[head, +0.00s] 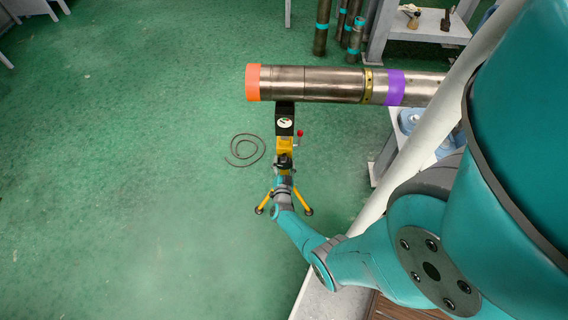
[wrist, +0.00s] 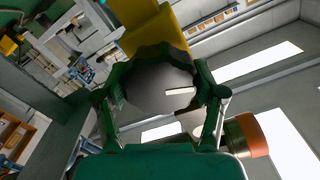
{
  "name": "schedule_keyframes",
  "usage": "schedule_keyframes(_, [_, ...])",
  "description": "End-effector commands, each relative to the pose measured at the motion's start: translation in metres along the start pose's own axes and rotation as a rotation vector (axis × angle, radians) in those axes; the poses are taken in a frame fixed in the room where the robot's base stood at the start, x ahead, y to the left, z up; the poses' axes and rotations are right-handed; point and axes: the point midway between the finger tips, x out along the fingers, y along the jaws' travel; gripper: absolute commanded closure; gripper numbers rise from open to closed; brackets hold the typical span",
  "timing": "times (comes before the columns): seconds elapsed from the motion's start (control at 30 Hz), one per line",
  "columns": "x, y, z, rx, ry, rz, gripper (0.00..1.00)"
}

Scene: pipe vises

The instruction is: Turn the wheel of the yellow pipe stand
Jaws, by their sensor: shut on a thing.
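The yellow pipe stand (head: 285,146) stands on the green floor under a long pipe, with splayed yellow feet. Its yellow body (wrist: 150,38) also shows at the top of the wrist view. The dark round wheel (wrist: 158,88) with a scalloped rim fills the space between my fingers in the wrist view. My gripper (wrist: 160,98) is shut on the wheel, one finger on each side. In the head view my gripper (head: 283,178) reaches the stand from below, and the wheel is mostly hidden there.
The steel pipe (head: 330,84) with an orange end and a purple band rests across the stand's black head. A red-knobbed lever (head: 300,133) juts from the stand's right. A coiled cable (head: 246,150) lies on the floor to the left. Open floor lies left; a shelf stands upper right.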

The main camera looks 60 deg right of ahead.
Motion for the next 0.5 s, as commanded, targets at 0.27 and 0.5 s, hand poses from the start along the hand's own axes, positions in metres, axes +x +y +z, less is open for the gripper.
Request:
schedule_keyframes(0.27, [0.0006, 0.0000, -0.0004, 0.154, 0.001, 0.000, 0.65])
schedule_keyframes(0.5, [0.0006, 0.0000, -0.0004, 0.213, 0.001, 0.001, 0.65])
